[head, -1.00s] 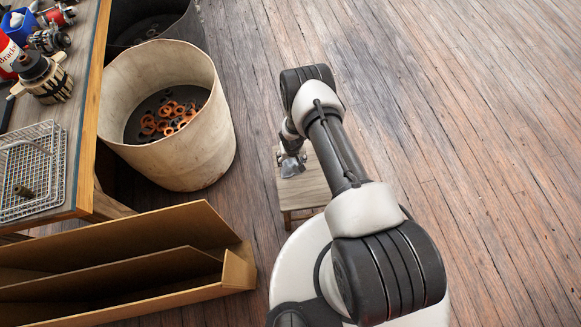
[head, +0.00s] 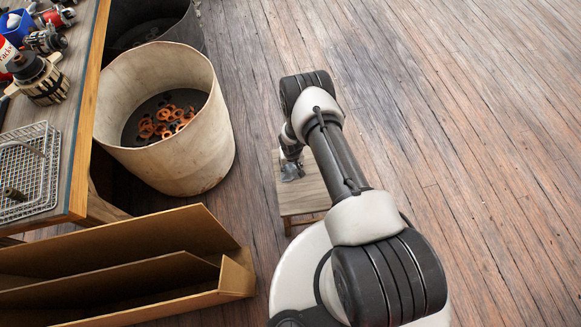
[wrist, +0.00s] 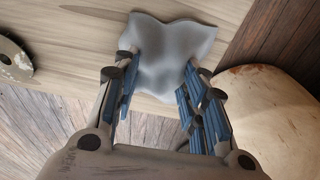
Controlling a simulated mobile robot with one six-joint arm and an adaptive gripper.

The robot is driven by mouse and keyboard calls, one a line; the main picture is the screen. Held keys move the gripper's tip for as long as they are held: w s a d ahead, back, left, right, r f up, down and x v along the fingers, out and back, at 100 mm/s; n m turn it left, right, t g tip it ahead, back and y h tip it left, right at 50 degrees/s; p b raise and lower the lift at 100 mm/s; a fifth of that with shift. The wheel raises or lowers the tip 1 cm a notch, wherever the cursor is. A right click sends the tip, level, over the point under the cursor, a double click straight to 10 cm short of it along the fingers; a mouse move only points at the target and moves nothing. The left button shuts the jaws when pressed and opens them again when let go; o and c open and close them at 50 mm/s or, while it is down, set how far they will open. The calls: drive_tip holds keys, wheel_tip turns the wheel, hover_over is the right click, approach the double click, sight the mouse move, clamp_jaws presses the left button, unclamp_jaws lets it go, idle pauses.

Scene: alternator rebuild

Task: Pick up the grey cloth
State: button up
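The grey cloth (wrist: 172,55) lies rumpled on a small wooden stool (head: 301,198); it shows in the wrist view near the stool's edge. In the head view the cloth (head: 292,173) is a small grey patch below my gripper, partly hidden by my arm. My gripper (wrist: 160,90) has its blue-padded fingers spread wide in the wrist view. The cloth's near part lies between and just beyond the fingertips. I cannot tell whether the fingers touch it.
A grey washer-like disc (wrist: 13,60) lies on the stool at left. A large cream bin (head: 190,150) with orange rings stands beside the stool. A cardboard box (head: 235,275) and a workbench (head: 75,165) with a wire basket are at left. The floor at right is clear.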

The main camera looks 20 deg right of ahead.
sight(291, 166)
drive_tip(key=c, duration=0.5)
drive_tip(key=shift+r, duration=0.1)
wheel_tip(291, 166, up, 20)
drive_tip(key=p, duration=0.8)
